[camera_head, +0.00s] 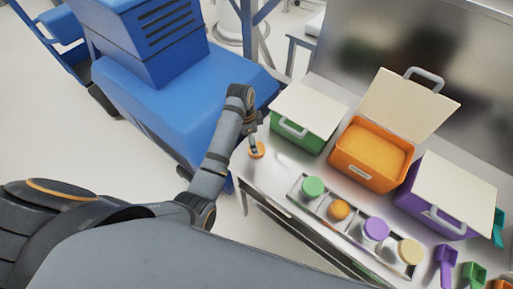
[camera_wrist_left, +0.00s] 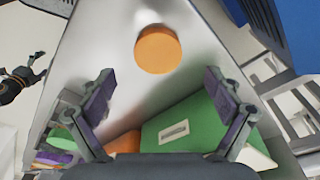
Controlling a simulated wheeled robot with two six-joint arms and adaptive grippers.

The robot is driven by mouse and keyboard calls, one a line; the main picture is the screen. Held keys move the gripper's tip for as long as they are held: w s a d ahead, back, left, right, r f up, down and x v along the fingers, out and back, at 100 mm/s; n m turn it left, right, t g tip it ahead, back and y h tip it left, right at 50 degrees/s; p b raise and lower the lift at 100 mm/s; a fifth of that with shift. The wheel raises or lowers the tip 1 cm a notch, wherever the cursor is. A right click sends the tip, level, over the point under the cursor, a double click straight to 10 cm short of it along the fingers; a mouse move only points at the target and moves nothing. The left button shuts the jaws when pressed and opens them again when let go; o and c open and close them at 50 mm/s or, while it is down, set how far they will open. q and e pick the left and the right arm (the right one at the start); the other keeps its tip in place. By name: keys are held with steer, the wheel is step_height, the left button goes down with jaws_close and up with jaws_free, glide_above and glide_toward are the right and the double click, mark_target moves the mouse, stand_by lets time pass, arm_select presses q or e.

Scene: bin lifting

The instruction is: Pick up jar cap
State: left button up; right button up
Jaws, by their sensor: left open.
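An orange jar cap (camera_head: 257,150) lies flat near the left end of the metal table (camera_head: 262,180). In the left wrist view the orange cap (camera_wrist_left: 158,48) shows as a round disc ahead of the fingers. My left gripper (camera_head: 254,145) is just above and beside the cap in the head view. In the wrist view my left gripper (camera_wrist_left: 161,92) is open, its two padded fingers wide apart with nothing between them. A dark gripper, apparently my right one (camera_wrist_left: 28,75), shows small at the left edge of the wrist view; its jaw state is unclear.
A rack (camera_head: 292,192) along the front holds jars with green (camera_head: 313,186), purple (camera_head: 376,228) and cream (camera_head: 410,250) lids and an orange one (camera_head: 339,210). Green (camera_head: 297,134), orange (camera_head: 362,176) and purple (camera_head: 432,217) bins stand behind. A blue machine (camera_head: 190,90) stands left of the table.

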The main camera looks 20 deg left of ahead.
mark_target(261, 147)
arm_select(q)
steer(key=shift+d+f, duration=0.1)
steer(key=shift+f, duration=0.25)
steer(key=f, duration=0.1)
steer(key=f+p, duration=0.1)
steer(key=f, duration=0.2)
steer(key=shift+d+p, duration=0.3)
steer(key=shift+d, duration=0.05)
steer(key=shift+f, duration=0.25)
steer(key=shift+w, duration=0.1)
steer(key=c, duration=0.9)
